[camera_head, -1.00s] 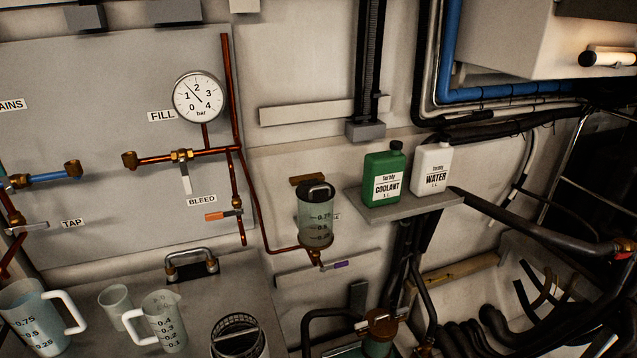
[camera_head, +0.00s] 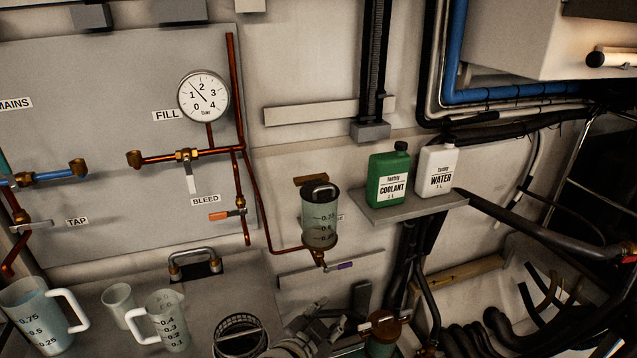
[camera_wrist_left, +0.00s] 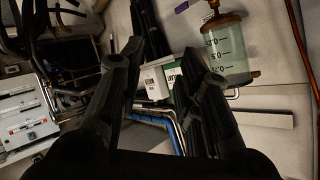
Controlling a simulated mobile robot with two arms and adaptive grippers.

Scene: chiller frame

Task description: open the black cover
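The black cover (camera_head: 319,190) sits on top of a clear graduated container (camera_head: 321,217) fixed to the wall, and looks closed. The container holds some liquid and has a brass fitting beneath. My right gripper is not in view.
A green coolant bottle (camera_head: 388,178) and a white water bottle (camera_head: 436,171) stand on a shelf (camera_head: 408,207) right of the container. A copper pipe (camera_head: 262,215) runs down its left. Jugs (camera_head: 165,325) and a mesh basket (camera_head: 240,335) stand at lower left.

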